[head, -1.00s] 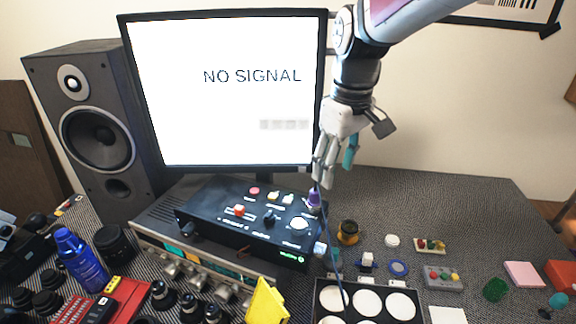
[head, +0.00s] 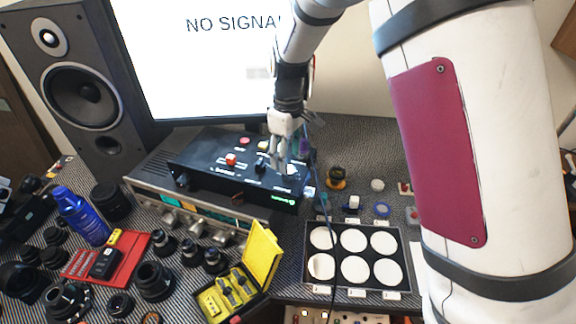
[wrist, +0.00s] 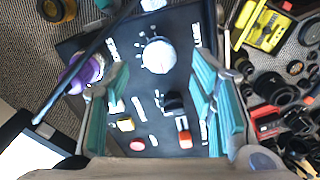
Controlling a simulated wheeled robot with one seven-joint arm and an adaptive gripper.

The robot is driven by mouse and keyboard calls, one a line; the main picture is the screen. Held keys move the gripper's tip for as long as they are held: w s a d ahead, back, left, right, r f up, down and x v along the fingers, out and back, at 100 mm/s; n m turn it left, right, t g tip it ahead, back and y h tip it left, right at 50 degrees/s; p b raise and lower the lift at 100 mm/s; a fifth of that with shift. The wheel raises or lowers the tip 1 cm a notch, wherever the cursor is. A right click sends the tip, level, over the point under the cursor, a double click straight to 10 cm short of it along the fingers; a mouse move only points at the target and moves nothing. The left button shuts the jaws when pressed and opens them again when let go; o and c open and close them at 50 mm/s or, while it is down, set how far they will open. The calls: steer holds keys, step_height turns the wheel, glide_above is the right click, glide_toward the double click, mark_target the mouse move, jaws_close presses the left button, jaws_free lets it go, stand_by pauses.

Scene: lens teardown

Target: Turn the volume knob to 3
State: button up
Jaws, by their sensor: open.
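A black control box (head: 205,147) stands on a grey amplifier. A white round knob (wrist: 158,55) with tick marks around it shows in the wrist view. I take it for the volume knob; its labels and setting are too small to read. It is partly hidden by my fingers in the head view. A black knob (wrist: 173,104), an orange-red control (wrist: 185,138) and a yellow button (wrist: 126,124) sit nearby on the panel. My gripper (wrist: 160,68) is open above the panel, its teal fingers on either side of the white knob. Contact cannot be told.
A purple-topped object (wrist: 88,72) and a dark rod lie close beside the gripper. The monitor (head: 200,70) stands behind the box. A tray with white round pads (head: 312,290) and an open yellow case (head: 262,255) lie in front.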

steer(key=shift+f, duration=2.2)
steer(key=c, duration=1.1)
